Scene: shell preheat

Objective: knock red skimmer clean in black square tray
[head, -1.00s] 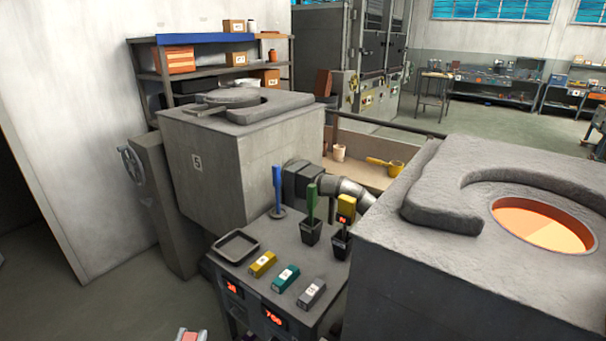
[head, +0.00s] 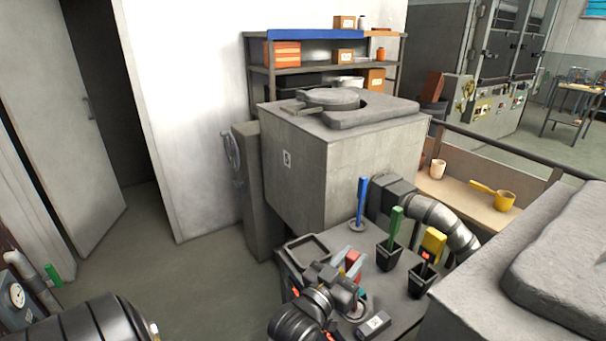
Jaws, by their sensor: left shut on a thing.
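My left gripper (head: 349,262) reaches in over the small dark table and is shut on the red skimmer (head: 353,265). Its red handle shows between the fingers. A round grey disc (head: 356,312) shows below the gripper and looks like the skimmer's lower end. The black square tray (head: 303,247) lies at the table's back left corner, just left of and behind the gripper. It looks empty, and its front right part is partly hidden by my gripper. My right gripper is not in view.
Black pots hold a green-handled tool (head: 396,224) and a yellow tool (head: 433,244) to the right. A concrete furnace (head: 340,165) rises behind the table.

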